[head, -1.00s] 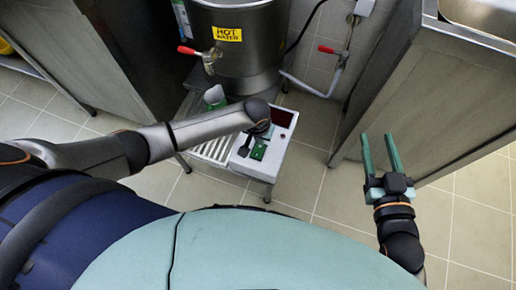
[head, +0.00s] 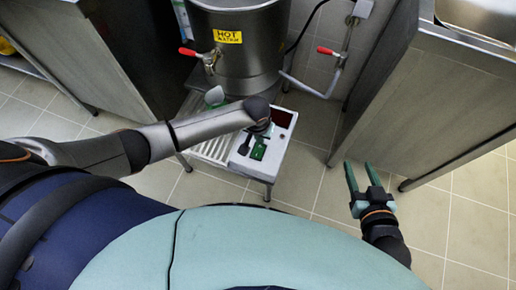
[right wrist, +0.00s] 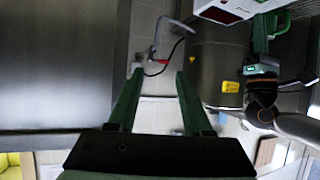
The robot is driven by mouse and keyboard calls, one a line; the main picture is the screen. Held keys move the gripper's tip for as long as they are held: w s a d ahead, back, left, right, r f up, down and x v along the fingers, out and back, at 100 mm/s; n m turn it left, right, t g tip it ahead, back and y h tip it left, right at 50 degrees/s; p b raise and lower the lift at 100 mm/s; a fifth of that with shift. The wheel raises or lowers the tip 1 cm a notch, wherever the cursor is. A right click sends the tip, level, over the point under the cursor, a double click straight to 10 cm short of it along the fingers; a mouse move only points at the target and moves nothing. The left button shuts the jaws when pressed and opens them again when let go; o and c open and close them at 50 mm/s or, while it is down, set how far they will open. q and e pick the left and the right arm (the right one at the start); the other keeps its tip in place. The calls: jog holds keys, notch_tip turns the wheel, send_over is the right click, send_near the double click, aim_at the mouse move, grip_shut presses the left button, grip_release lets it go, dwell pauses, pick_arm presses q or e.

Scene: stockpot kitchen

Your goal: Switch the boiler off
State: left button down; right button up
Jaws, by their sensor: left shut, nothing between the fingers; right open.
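The boiler (head: 240,55) is a steel cylinder with a yellow HOT WATER label (head: 228,37) and a red-handled tap. A white control box (head: 283,131) with a dark red display (head: 282,118) stands in front of it. My left gripper (head: 258,152) is shut and empty, over the box's left part. My left wrist and gripper hide part of the box top, and I cannot tell whether the gripper touches it. My right gripper (head: 362,178) is open and empty, over the floor right of the box. The right wrist view shows the boiler (right wrist: 212,62) and box (right wrist: 222,14) too.
A steel cabinet (head: 120,60) stands on the left and a steel sink unit (head: 430,100) on the right, near my right gripper. A slatted drip tray (head: 212,148) lies left of the box. A red-handled valve (head: 330,51) is on the wall pipe. The tiled floor between is clear.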

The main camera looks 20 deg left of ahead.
aim_at(260, 147)
pick_arm(q)
jog(key=shift+r+p, duration=0.65)
jog(key=shift+p, duration=0.05)
notch_tip(260, 147, up, 2)
jog(key=p, duration=0.2)
jog(key=shift+r+p, duration=0.15)
jog(key=shift+p, duration=0.25)
pick_arm(e)
jog(key=s+f+g, duration=0.3)
jog(key=s, duration=0.1)
jog(key=shift+s+a+f+m, duration=0.1)
jog(key=shift+a+m, duration=0.2)
jog(key=shift+a, duration=0.1)
